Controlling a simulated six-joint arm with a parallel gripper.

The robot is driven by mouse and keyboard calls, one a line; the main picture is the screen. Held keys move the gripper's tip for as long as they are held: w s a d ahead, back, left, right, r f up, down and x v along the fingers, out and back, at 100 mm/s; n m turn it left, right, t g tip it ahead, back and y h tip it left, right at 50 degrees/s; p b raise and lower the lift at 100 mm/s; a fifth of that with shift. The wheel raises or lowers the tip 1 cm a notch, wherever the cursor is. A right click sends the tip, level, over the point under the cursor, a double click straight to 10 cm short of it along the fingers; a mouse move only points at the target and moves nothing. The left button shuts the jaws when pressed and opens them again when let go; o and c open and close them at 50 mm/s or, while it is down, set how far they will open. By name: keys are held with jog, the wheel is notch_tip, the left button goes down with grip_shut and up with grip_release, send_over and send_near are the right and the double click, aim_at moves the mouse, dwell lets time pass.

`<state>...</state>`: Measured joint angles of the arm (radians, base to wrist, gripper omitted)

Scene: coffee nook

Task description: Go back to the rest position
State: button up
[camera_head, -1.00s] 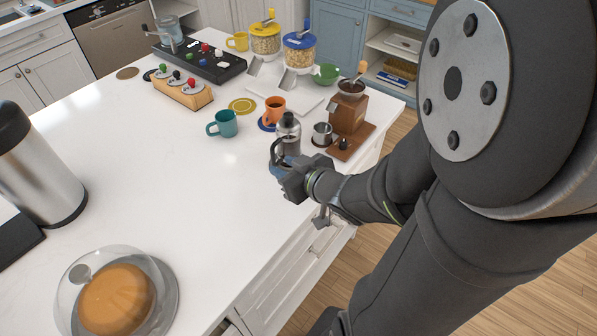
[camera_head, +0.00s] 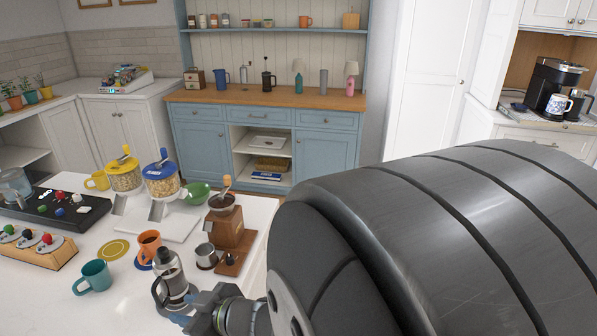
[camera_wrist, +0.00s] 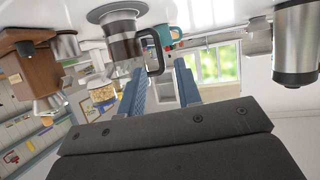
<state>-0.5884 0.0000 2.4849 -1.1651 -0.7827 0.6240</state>
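A glass and metal French press (camera_head: 171,274) stands upright on the white counter beside the wooden coffee grinder. In the wrist view, which is upside down, the press (camera_wrist: 124,45) shows dark contents and a black handle. My gripper (camera_head: 187,312) is close to the press on its near side in the head view. In the wrist view my gripper (camera_wrist: 160,72) has its two blue fingers apart, with nothing clamped between them. The handle lies just beyond the fingertips; whether they touch it I cannot tell. A large dark arm link of mine hides the lower right.
Two grain dispensers (camera_head: 160,181) stand behind. A metal canister (camera_wrist: 298,45) shows in the wrist view.

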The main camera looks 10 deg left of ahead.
aim_at(158, 304)
jog(key=shift+x, duration=6)
jog(key=shift+f, duration=0.15)
jog(key=shift+s+d+r, duration=0.1)
jog(key=shift+d+r, duration=0.2)
jog(key=shift+d, duration=0.05)
jog(key=v, duration=1.1)
jog(key=x, duration=1.1)
jog(key=shift+a+f, duration=0.3)
jog(key=shift+a, duration=0.05)
jog(key=shift+r, duration=1.65)
